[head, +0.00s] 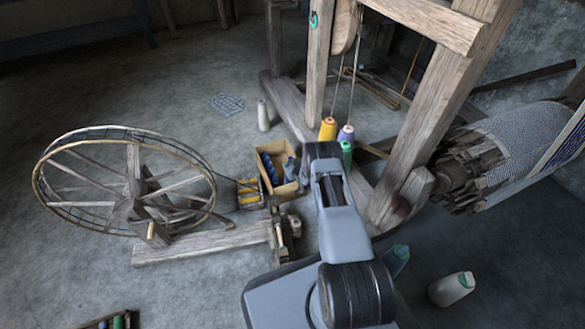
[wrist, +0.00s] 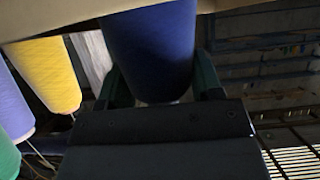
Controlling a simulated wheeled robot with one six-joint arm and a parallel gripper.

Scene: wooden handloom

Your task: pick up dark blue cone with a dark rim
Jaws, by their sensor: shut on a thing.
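The dark blue cone (wrist: 150,45) fills the upper middle of the wrist view. My gripper (wrist: 162,82) is shut on it, with a dark green finger on each side of the cone. The cone's top runs out of the wrist view, and I cannot make out its dark rim. In the head view my arm covers the gripper and I cannot pick out the held cone.
Yellow (head: 328,129), lavender (head: 345,134) and green (head: 346,153) cones stand close together by the loom post (head: 318,70). A cardboard box (head: 262,160) with dark blue items is left of my arm. A spinning wheel (head: 130,185) stands further left. White cones stand on the floor.

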